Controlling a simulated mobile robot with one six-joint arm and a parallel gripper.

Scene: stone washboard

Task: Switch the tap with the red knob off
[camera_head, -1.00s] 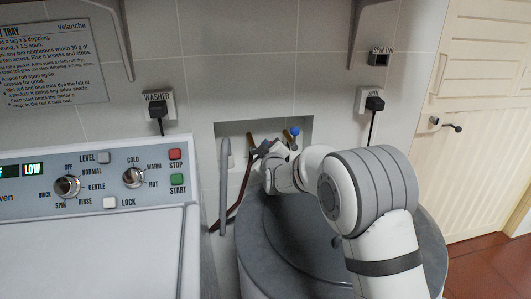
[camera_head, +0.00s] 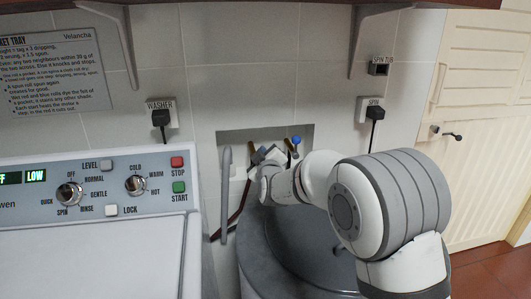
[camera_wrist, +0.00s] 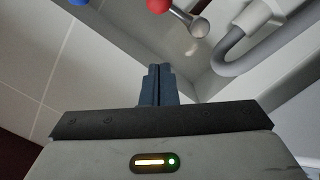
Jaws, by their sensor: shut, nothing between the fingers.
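The red knob (camera_wrist: 158,5) shows at the top edge of the wrist view, partly cut off, beside a metal rod with a rounded end (camera_wrist: 198,27). In the head view my gripper and wrist hide it. The blue knob (camera_wrist: 78,2) is cut off at the top left of the wrist view; it also stands in the wall recess in the head view (camera_head: 296,140). My gripper (camera_wrist: 157,70) is shut and empty, its dark fingertips pointing toward the recess, just short of the red knob in the picture. Contact is not visible.
A grey hose (camera_head: 226,190) hangs from the recess's left side (camera_head: 232,140). A grey spin tub (camera_head: 285,255) stands below my arm. The washer panel (camera_head: 100,190) is at left; wall plugs (camera_head: 160,117) flank the recess. The recess walls are close around the taps.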

